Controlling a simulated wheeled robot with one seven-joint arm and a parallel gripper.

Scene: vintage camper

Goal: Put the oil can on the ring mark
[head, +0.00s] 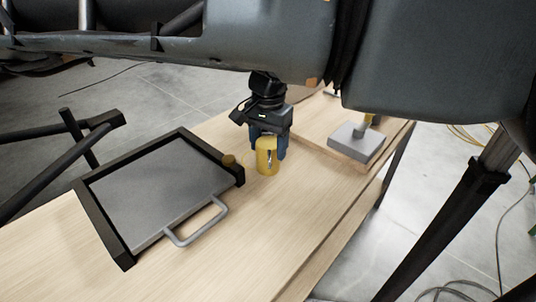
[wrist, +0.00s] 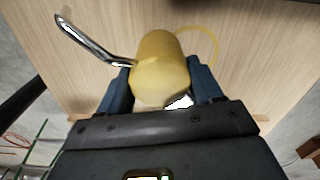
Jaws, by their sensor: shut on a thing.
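The yellow oil can (head: 266,160) is between the blue fingers of my gripper (head: 268,146), which is shut on it, above or on the wooden table. In the wrist view the can (wrist: 159,62) fills the space between the fingers, and a shiny metal spout or handle (wrist: 95,47) sticks out to the left. The ring mark (wrist: 217,44) is a thin yellow circle on the wood, just right of the can and partly hidden by it. I cannot make out the ring in the head view. Whether the can touches the table is unclear.
A grey block (head: 356,143) with a yellow upright stands at the right back. The wood in front of the can is bare.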

